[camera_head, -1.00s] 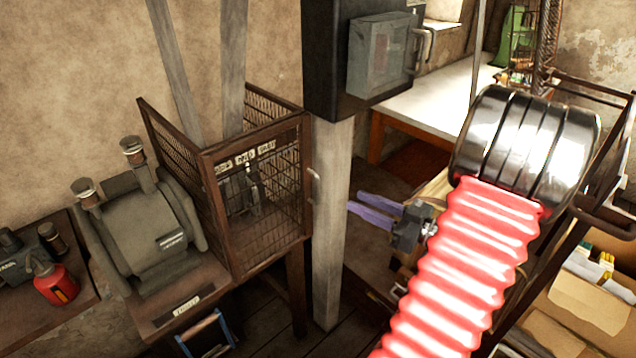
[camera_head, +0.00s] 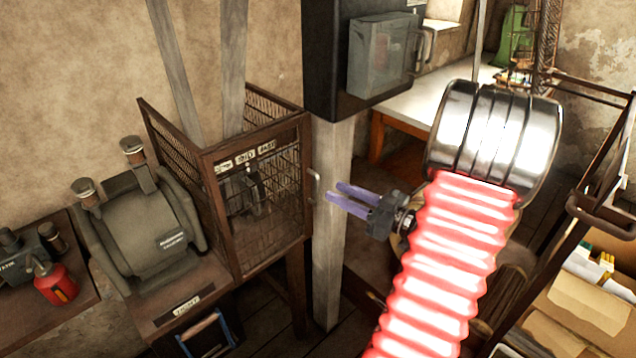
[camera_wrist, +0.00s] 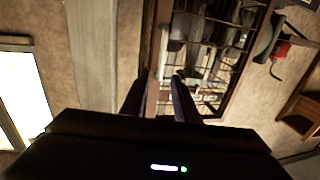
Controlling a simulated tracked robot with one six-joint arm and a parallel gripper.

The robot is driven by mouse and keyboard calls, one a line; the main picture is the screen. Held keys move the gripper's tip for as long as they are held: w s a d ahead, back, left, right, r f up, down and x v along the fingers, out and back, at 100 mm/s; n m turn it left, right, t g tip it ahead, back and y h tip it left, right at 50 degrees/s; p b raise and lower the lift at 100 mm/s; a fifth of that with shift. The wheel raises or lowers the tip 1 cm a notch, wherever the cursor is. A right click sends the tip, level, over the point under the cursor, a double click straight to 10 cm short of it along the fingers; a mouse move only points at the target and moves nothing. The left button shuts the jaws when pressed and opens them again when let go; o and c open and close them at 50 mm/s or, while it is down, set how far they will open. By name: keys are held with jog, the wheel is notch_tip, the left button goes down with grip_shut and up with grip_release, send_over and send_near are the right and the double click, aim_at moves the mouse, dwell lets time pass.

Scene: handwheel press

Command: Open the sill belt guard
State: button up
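The belt guard (camera_head: 222,222) is a brown-framed wire mesh cage at the left centre of the head view, with its front panel appearing shut. A small pale handle (camera_head: 315,187) stands on its right edge. The guard's frame and mesh also show in the wrist view (camera_wrist: 232,88). My gripper (camera_head: 335,193) has two purple fingers, spread apart and empty. They point left at the handle, with a small gap showing between them and it. In the wrist view, the guard's frame edge lies between and beyond my open fingers (camera_wrist: 158,88).
A grey post (camera_head: 331,260) stands right behind the handle, with a dark box (camera_head: 380,55) above. A grey-green machine (camera_head: 150,225) and a red bottle (camera_head: 56,285) are at the left. A dark metal rack (camera_head: 600,215) with cardboard boxes is at the right.

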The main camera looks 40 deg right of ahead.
send_over(317, 201)
jog(key=shift+w+d, duration=0.2)
jog(key=shift+w, duration=0.05)
jog(key=shift+c, duration=0.3)
grip_shut()
dwell(0.5)
